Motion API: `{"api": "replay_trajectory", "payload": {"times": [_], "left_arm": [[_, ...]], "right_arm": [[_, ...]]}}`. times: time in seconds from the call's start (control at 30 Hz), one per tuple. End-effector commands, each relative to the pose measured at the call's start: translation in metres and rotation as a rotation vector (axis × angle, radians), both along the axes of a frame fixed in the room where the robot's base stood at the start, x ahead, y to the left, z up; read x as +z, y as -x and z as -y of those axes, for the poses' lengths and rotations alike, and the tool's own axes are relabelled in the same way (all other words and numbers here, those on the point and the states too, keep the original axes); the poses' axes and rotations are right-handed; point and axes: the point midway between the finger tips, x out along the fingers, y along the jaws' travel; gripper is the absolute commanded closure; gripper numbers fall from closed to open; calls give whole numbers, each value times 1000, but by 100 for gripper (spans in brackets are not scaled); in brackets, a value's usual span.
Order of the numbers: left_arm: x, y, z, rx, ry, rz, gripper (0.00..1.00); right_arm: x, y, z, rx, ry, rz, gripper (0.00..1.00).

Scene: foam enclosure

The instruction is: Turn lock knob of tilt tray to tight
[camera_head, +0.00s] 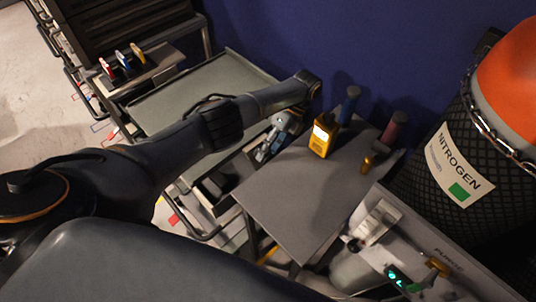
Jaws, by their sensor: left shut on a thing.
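The tilt tray (185,95) is a grey, shallow-rimmed tray in the upper middle, sloping beside the grey table. My left arm reaches across it from the left and bends down at its right side. My left gripper (268,148) points down between the tray's right edge and the table. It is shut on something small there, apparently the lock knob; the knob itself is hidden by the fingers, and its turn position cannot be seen. My right gripper is not in view.
A grey table (290,195) holds a yellow device (323,136) with a lit screen, a blue-topped item (350,103) and a red-handled item (393,128). A nitrogen cylinder (455,165) stands right. A dark drawer cabinet (125,25) is at the upper left. The table's front is clear.

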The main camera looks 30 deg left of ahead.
Motion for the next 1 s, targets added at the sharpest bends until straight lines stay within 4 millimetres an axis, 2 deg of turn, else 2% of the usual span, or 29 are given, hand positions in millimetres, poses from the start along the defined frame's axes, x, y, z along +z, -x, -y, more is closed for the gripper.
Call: {"api": "replay_trajectory", "payload": {"times": [0.27,0.87,0.9,1.0], "left_arm": [[-2,-1,-1,0,-22,-51,93],[-1,0,-1,0,-27,-66,93],[-2,0,-1,0,-27,-66,56],[-1,0,-1,0,-27,-66,38]], "right_arm": [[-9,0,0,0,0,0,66],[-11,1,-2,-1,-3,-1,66],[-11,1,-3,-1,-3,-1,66],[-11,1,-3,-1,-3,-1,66]]}}
